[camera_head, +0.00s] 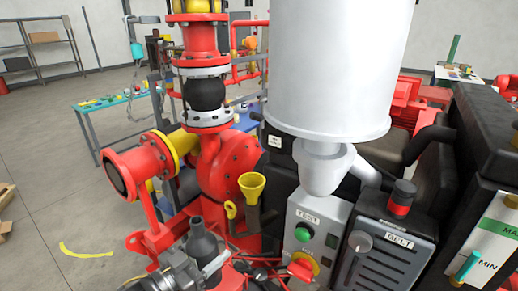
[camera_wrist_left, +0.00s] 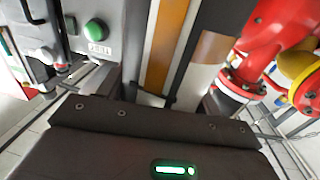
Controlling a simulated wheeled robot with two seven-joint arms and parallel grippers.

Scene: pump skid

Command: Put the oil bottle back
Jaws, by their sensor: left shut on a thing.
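A dark grey bottle with a narrow spout, which looks like the oil bottle (camera_head: 201,245), is at the lower left of the head view. It stands roughly upright, spout up, in front of the red pump. My left gripper (camera_head: 183,268) shows as grey metal parts at the bottle and is shut on it. Its fingertips are hard to make out. A yellow funnel (camera_head: 251,185) is right of the bottle and apart from it. The left wrist view shows a dark body with a green light along the bottom, and I cannot make out the bottle there. My right gripper is not in view.
The red pump (camera_head: 228,165) and its pipes stand close behind the bottle. A grey TEST box (camera_head: 318,235) and a dark BELT box (camera_head: 385,250) are to the right. A blue-green table (camera_head: 112,105) with small items is at the back left. The left floor is mostly clear.

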